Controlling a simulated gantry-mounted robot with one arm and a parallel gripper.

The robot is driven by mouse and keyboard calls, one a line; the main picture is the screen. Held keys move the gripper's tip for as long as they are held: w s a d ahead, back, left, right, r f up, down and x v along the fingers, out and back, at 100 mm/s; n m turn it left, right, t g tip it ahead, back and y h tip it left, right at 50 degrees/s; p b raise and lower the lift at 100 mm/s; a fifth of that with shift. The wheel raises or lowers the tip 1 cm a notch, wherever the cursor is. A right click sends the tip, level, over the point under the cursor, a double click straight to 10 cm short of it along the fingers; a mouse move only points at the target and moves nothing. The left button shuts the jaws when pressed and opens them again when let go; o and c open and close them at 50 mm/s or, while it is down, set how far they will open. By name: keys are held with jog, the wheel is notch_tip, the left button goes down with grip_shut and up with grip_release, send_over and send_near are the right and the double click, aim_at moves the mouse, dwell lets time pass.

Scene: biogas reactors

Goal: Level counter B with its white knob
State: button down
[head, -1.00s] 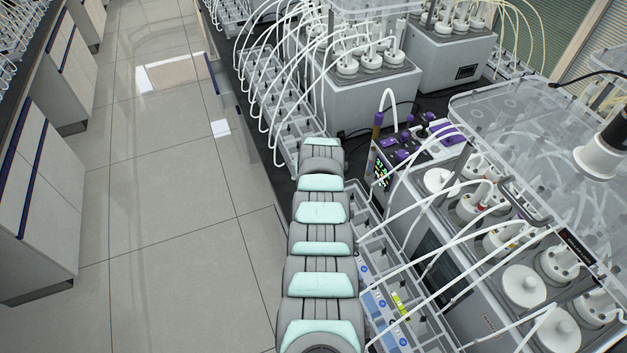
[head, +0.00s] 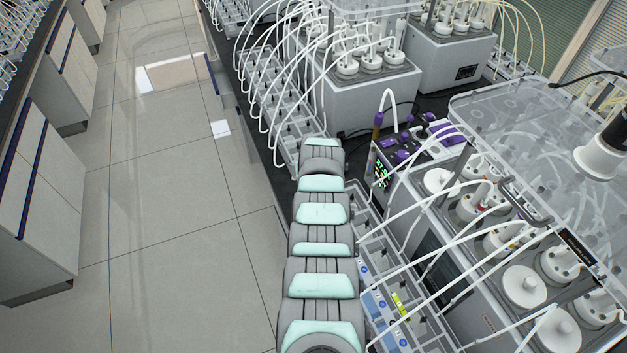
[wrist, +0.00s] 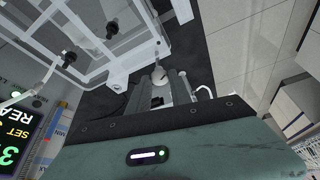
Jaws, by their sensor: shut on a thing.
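A small white knob (wrist: 159,74) shows between the fingertips of my gripper (wrist: 161,82) in the wrist view. The gripper is shut on it. The knob sits close to the lower corner of a clear-walled counter (wrist: 118,72) with a pale frame and black fittings, standing on the dark bench. I cannot read a letter on this counter, so I cannot tell from a label that it is B. In the head view my arm hides the gripper and the knob. A row of counters (head: 383,300) with blue labels shows partly behind my arm there.
A control unit (head: 383,172) with a lit display and purple parts stands right of my arm. Reactors under a clear cover (head: 530,120) fill the right side. White tubes arch over the rear counters (head: 275,100). The floor (head: 165,230) at left is clear.

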jog(key=shift+w+d+f+n+y+b, duration=0.1)
jog(key=shift+d+f+n+y+b, duration=0.2)
jog(key=shift+n+b, duration=0.65)
jog(key=n+b, duration=0.1)
jog(key=b, duration=0.2)
jog(key=shift+a+f+y+b, duration=0.15)
jog(key=shift+y+b, duration=0.15)
jog(key=shift+b, duration=0.05)
jog(key=n+b, duration=0.1)
jog(key=b, duration=0.3)
jog(key=shift+n+y, duration=0.3)
jog(key=shift+n, duration=0.05)
jog(key=n+b, duration=0.1)
jog(key=b, duration=0.1)
jog(key=shift+r+g+b, duration=0.3)
jog(key=shift+g+b, duration=0.1)
jog(key=c, duration=1.2)
grip_release()
jog(key=shift+r, duration=0.1)
jog(key=shift+o, duration=0.2)
jog(key=shift+r, duration=0.15)
